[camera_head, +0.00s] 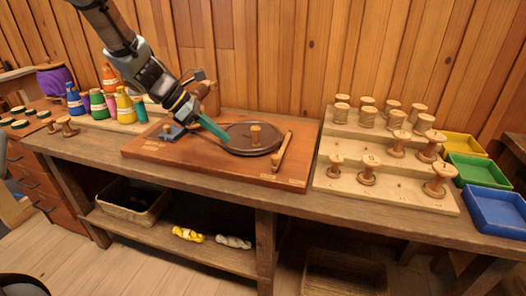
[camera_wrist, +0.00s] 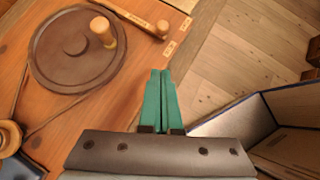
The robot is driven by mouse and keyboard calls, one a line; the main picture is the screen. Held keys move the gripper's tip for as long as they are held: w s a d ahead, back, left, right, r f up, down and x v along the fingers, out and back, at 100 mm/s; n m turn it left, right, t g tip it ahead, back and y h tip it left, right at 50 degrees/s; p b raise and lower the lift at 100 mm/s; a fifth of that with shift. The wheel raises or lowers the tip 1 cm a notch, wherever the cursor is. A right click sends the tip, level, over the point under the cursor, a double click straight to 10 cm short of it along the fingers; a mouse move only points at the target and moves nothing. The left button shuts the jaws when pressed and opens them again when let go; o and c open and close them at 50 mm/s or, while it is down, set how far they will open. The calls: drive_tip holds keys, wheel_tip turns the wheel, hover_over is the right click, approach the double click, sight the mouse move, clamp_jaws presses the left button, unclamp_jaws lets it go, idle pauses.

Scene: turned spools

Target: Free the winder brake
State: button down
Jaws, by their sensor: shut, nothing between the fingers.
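The winder is a reddish-brown wooden board (camera_head: 190,160) on the bench. It carries a dark round wheel (camera_head: 236,141) with a wooden crank knob (camera_head: 255,135). A light wooden lever, which looks like the brake (camera_head: 284,148), lies just right of the wheel; in the wrist view the lever (camera_wrist: 132,17) ends in a round knob near two pale labels. My gripper (camera_head: 226,138) has green fingers and is shut and empty. In the head view it overlaps the wheel's left edge. In the wrist view the gripper (camera_wrist: 160,74) is below and apart from the lever's knob.
A pale stepped rack (camera_head: 330,180) with several wooden spools stands at the right, beside yellow, green and blue trays (camera_head: 495,208). Coloured thread cones (camera_head: 125,108) stand at the back left. A blue bracket (camera_head: 172,132) sits on the board's left. The board's front is clear.

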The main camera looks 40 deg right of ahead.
drive_tip(key=p+x, duration=0.1)
drive_tip(key=x, duration=0.8)
drive_tip(key=shift+s+p, duration=0.15)
drive_tip(key=shift+p, duration=0.15)
drive_tip(key=shift+s+d+f+p, duration=0.15)
drive_tip(key=shift+s+d+p, duration=0.15)
drive_tip(key=shift+d, duration=0.35)
drive_tip(key=shift+s+d+f+p, duration=0.2)
drive_tip(key=shift+s+d, duration=0.25)
drive_tip(key=shift+d, duration=0.2)
drive_tip(key=shift+s+d+f+p, duration=0.15)
drive_tip(key=shift+s+d+p, duration=0.15)
drive_tip(key=shift+d, duration=0.35)
drive_tip(key=shift+s, duration=0.1)
